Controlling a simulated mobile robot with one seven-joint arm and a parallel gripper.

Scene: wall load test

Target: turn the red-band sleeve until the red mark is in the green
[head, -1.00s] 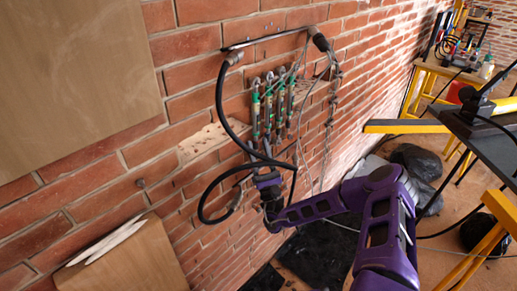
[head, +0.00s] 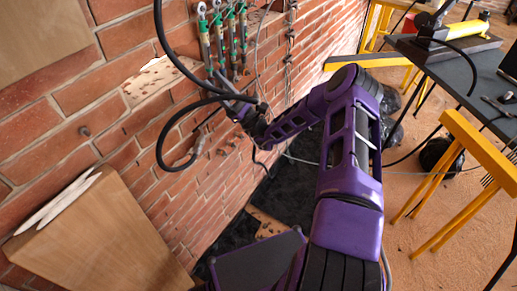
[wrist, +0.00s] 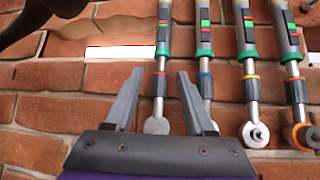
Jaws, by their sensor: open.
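Several torque wrenches with green handles hang in a row against the brick wall. The leftmost one in the wrist view has a thin red-band sleeve (wrist: 160,73) around its shaft, below the green handle (wrist: 163,45). A small window (wrist: 163,22) on that wrench shows a red mark; its exact place against any green zone is too small to tell. My gripper (wrist: 159,74) is open, with one finger on each side of the red-band wrench and a gap on both sides. In the head view my gripper (head: 226,88) is at the wrenches' lower ends, partly hidden by a black hose.
Wrenches with blue (wrist: 205,74), yellow (wrist: 250,77) and orange (wrist: 295,79) bands hang to the right; the blue-band one is close to my right finger. A black hose (head: 165,140) loops around my gripper. A wooden box (head: 100,240) stands lower left.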

